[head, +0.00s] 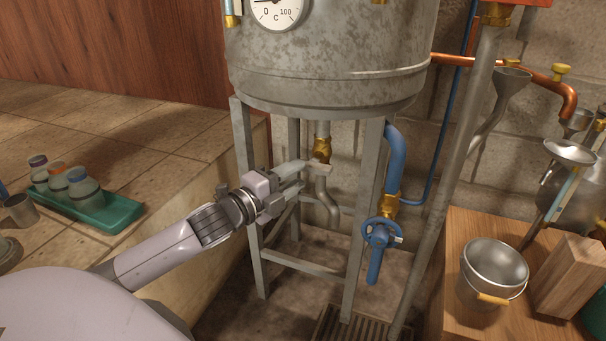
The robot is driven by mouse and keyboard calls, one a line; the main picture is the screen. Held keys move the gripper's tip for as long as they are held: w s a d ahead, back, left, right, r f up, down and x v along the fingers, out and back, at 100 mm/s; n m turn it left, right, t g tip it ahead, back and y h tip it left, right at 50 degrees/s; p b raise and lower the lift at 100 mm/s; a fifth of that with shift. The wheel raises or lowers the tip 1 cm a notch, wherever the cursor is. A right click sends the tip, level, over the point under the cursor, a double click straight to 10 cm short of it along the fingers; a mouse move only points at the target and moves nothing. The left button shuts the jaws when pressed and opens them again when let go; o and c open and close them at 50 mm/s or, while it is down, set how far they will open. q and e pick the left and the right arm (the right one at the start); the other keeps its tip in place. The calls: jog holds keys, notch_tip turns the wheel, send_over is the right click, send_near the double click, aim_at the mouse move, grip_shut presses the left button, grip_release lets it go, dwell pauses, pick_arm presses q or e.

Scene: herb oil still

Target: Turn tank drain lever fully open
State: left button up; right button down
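The grey metal tank (325,60) stands on a grey leg frame. Under its middle a drain pipe comes down with a brass valve (322,148) on it. A small pale piece, seemingly the drain lever (320,168), shows just below the brass body; its exact angle is hard to tell. My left gripper (304,174) reaches in from the left between the frame legs. Its two fingers look apart, with their tips close to the valve on its left side. Whether they touch the lever is unclear. My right gripper is not in view.
A blue handwheel valve (380,236) hangs from a blue pipe right of the frame. A floor grate (350,327) lies below. A wooden bench (458,222) with a metal bucket (493,272) stands right. A green tray (112,215) with bottles sits on the tiled ledge left.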

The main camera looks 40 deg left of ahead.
aim_at(307, 170)
pick_arm(q)
jog(key=shift+w+d, duration=0.15)
jog(key=shift+w, duration=0.6)
jog(key=shift+w+d, duration=0.1)
jog(key=shift+w, duration=0.65)
grip_shut()
